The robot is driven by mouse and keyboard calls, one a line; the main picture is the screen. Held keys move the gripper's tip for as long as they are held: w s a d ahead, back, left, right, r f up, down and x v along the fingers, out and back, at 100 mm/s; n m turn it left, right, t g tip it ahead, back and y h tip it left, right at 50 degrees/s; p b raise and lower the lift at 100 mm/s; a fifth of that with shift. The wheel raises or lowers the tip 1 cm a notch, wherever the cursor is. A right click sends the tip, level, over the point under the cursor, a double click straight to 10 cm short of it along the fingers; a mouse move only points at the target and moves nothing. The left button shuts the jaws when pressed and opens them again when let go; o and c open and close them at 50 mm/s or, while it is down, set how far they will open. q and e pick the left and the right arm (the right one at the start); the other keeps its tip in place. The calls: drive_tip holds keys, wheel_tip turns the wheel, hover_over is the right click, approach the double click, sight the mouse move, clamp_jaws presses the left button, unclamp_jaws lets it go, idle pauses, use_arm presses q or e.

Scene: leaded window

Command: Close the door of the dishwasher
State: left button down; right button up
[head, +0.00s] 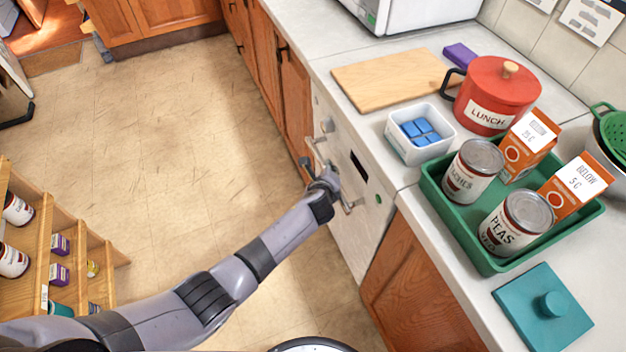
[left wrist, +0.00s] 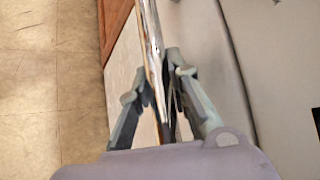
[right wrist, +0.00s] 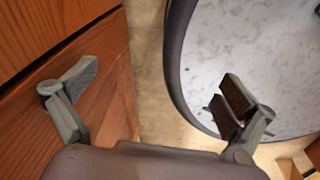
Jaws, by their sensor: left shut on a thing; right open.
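The white dishwasher door (head: 352,238) stands upright beneath the counter, about in line with the wooden cabinet fronts. I cannot tell whether a small gap is left. A dark display and a green button show on its front. A metal bar handle (head: 350,205) runs across its upper part. My left gripper (head: 318,170) is shut on the handle. In the left wrist view the silver bar (left wrist: 152,40) passes between the fingers of my left gripper (left wrist: 158,72). My right gripper (right wrist: 160,85) is open and empty, beside a wooden cabinet front (right wrist: 60,115).
The counter holds a green tray (head: 480,258) with cans and cartons, a red lunch pot (head: 500,90), a white tub (head: 405,150), a cutting board (head: 385,80) and a teal lid (head: 540,310). A wooden shelf (head: 90,250) stands left. The floor (head: 180,140) between is clear.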

use_arm(q)
drive_tip(key=shift+w+d+r, duration=0.2)
drive_tip(key=shift+d, duration=0.25)
drive_tip(key=shift+w+d+r, duration=0.2)
drive_tip(key=shift+d, duration=0.25)
use_arm(e)
drive_tip(key=shift+a+f, duration=0.2)
drive_tip(key=shift+a, duration=0.35)
drive_tip(key=shift+a+f, duration=0.2)
drive_tip(key=shift+a, duration=0.3)
use_arm(q)
drive_tip(key=c, duration=2)
unclamp_jaws()
drive_tip(key=shift+r, duration=0.1)
drive_tip(key=o, duration=0.5)
drive_tip(key=shift+w+d, duration=0.1)
drive_tip(key=shift+d, duration=0.05)
use_arm(e)
drive_tip(key=shift+d, duration=0.55)
use_arm(q)
drive_tip(key=shift+f, duration=0.25)
drive_tip(key=shift+s, duration=0.2)
